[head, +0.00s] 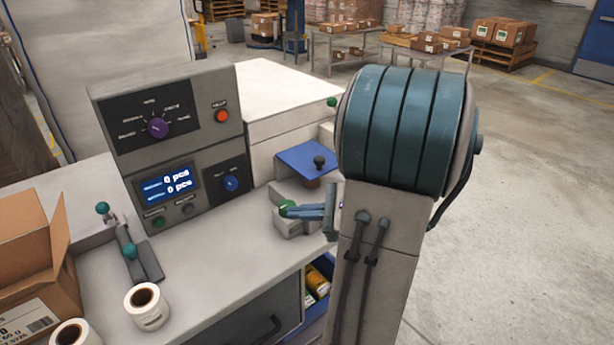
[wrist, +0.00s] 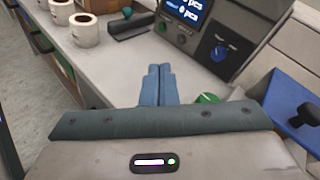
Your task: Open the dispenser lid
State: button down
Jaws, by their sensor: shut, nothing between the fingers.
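A flat blue panel with a dark knob (head: 319,162), which looks like the lid, sits on the counter behind my gripper in the head view. In the wrist view the blue panel (wrist: 283,93) and its dark knob (wrist: 303,120) are at the right edge. The panel lies flat, with a brown rounded part under its front edge. In the wrist view the closed fingers (wrist: 158,69) are left of that knob (wrist: 208,98), apart from the panel.
A grey control console (head: 175,145) with dials and a display stands behind to the left. A small lever device (head: 132,250), white rolls (head: 147,306) and a cardboard box (head: 35,260) are on the left. The counter front between them is clear.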

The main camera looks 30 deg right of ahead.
jog(key=s+d+f+m+t+h+b, duration=0.1)
jog(key=d+f+m+t+h, duration=0.15)
jog(key=d, duration=0.25)
jog(key=d+f+m+t+h+b, duration=0.1)
jog(key=d+m+t, duration=0.25)
jog(key=d, duration=0.25)
jog(key=m+t+h, duration=0.1)
jog(key=m+h, duration=0.3)
send_near(322, 168)
jog(key=w+p, duration=0.1)
jog(key=w, duration=0.1)
jog(key=w+a+p, duration=0.1)
jog(key=w, duration=0.2)
jog(key=shift+w+a+r+t, duration=0.1)
jog(key=shift+w+r+t, duration=0.2)
jog(key=shift+r, duration=0.2)
jog(key=shift+r, duration=0.2)
